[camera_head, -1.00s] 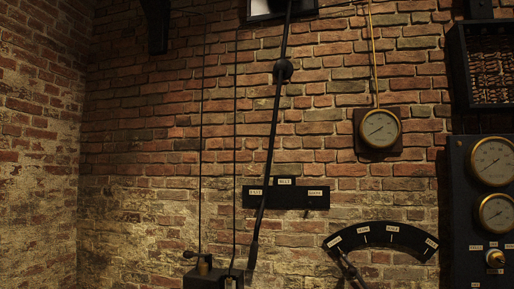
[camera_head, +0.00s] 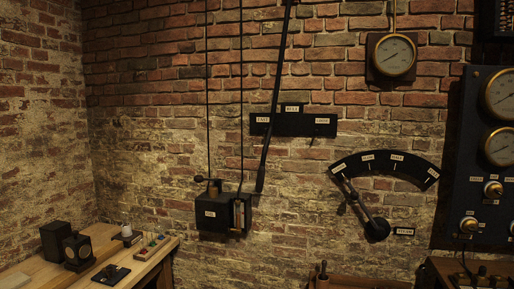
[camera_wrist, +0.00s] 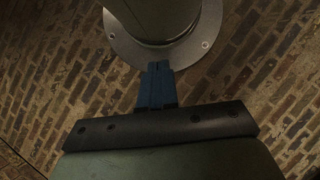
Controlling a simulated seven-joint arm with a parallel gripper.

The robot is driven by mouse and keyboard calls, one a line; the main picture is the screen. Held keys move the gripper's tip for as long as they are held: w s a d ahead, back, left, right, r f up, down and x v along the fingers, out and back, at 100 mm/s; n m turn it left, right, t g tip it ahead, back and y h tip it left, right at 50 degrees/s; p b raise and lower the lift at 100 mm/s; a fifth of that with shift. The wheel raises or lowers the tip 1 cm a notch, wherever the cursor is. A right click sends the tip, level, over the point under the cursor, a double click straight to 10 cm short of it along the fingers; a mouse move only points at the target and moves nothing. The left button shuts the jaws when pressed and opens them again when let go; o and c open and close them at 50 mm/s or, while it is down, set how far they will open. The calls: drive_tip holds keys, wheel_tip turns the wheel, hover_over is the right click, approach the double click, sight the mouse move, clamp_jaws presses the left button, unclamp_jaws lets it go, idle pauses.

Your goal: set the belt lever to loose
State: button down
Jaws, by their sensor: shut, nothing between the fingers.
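The belt lever (camera_head: 275,95) is a long, thin black bar hanging down the brick wall in the head view. It leans, with its thicker lower end (camera_head: 261,179) to the left. It crosses a black label plate (camera_head: 290,125) close to the left label, which seems to read FAST. A label on the raised middle is too small to read surely, and the right label seems to read LOOSE. The lever's top is out of view. My gripper (camera_wrist: 156,68) shows only in the wrist view, its blue fingers together and empty, away from the lever.
A black box (camera_head: 222,216) with thin rods hangs just left of the lever's lower end. A curved scale (camera_head: 385,161) with a crank, a gauge (camera_head: 391,56) and a dark panel (camera_head: 488,180) lie to the right. A wooden bench (camera_head: 140,268) with small items stands lower left.

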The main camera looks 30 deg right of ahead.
drive_tip(key=w+d+r+t, duration=0.1)
drive_tip(key=w+r+t, duration=0.35)
drive_tip(key=w, duration=1.05)
drive_tip(key=w+d+r+t, duration=0.1)
drive_tip(key=w+r, duration=0.7)
drive_tip(key=w, duration=0.7)
drive_tip(key=w+d+r+t+h, duration=0.1)
drive_tip(key=w+d+r+t, duration=0.15)
drive_tip(key=w+r, duration=0.65)
drive_tip(key=w+d+r+t+h, duration=0.1)
drive_tip(key=w+d+r, duration=0.2)
drive_tip(key=w+r, duration=0.65)
drive_tip(key=w+d+r+h, duration=0.5)
drive_tip(key=w+r, duration=0.2)
drive_tip(key=r, duration=0.9)
drive_tip(key=w+d+r+h, duration=0.4)
drive_tip(key=w+d+r, duration=0.2)
drive_tip(key=r, duration=1.1)
drive_tip(key=w+d+r+h, duration=0.5)
drive_tip(key=w+r, duration=0.4)
drive_tip(key=r, duration=0.8)
drive_tip(key=shift+w+d+r+h, duration=0.2)
drive_tip(key=shift+w+d+h, duration=0.1)
drive_tip(key=shift+d, duration=0.1)
drive_tip(key=shift+d, duration=0.1)
